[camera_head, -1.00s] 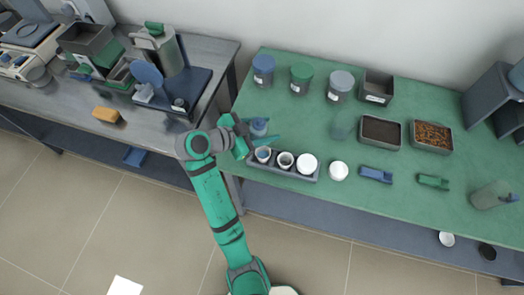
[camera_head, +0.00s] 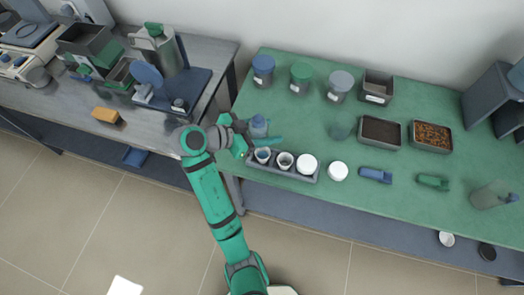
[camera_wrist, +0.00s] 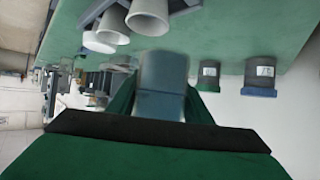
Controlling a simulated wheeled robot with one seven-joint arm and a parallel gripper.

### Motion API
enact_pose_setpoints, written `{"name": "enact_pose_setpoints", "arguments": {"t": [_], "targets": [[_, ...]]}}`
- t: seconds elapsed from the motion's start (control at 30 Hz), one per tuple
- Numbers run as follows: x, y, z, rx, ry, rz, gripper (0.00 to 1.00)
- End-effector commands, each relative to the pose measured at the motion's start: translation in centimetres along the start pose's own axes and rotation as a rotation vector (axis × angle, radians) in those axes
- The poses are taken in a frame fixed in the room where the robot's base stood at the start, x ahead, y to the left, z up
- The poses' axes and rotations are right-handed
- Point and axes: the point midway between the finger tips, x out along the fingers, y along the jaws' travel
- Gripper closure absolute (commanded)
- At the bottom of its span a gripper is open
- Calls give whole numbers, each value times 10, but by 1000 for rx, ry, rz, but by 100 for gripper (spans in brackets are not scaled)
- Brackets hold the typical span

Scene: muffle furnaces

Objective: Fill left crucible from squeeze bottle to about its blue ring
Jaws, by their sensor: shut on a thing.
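My gripper (camera_head: 256,135) is shut on a squeeze bottle (camera_head: 258,123), a translucent blue-grey bottle just behind the left end of a grey rack (camera_head: 250,165). The bottle also shows in the wrist view (camera_wrist: 163,85), blurred between my green fingers. The left crucible (camera_head: 263,155), a white cup in the rack's left end, is just in front of my gripper. Its inside looks bluish grey; the fill level and blue ring are too small to make out. A second crucible (camera_head: 285,161) stands to its right. The bottle's nozzle cannot be made out.
A white round piece (camera_head: 307,164) sits on the rack's right part and another (camera_head: 338,171) on the green bench beside it. Lidded jars (camera_head: 301,77) stand at the back. Trays (camera_head: 381,132), a blue clip-like item (camera_head: 375,175) and a clear container (camera_head: 492,195) are to the right.

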Motion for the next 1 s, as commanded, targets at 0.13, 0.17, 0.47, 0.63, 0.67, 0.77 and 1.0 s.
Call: {"name": "enact_pose_setpoints", "arguments": {"t": [0.13, 0.17, 0.47, 0.63, 0.67, 0.77, 1.0], "targets": [[-5, 0, -10, 3, 1, 0, 100], [-6, 0, -12, 2, 1, 0, 100], [-11, 2, -28, 5, 0, 7, 100], [-14, 1, -28, 2, 0, 3, 100], [-14, 1, -28, 2, 0, 2, 100], [-15, 0, -27, 1, 0, 0, 100], [-16, -1, -27, 0, 0, -2, 100]]}}
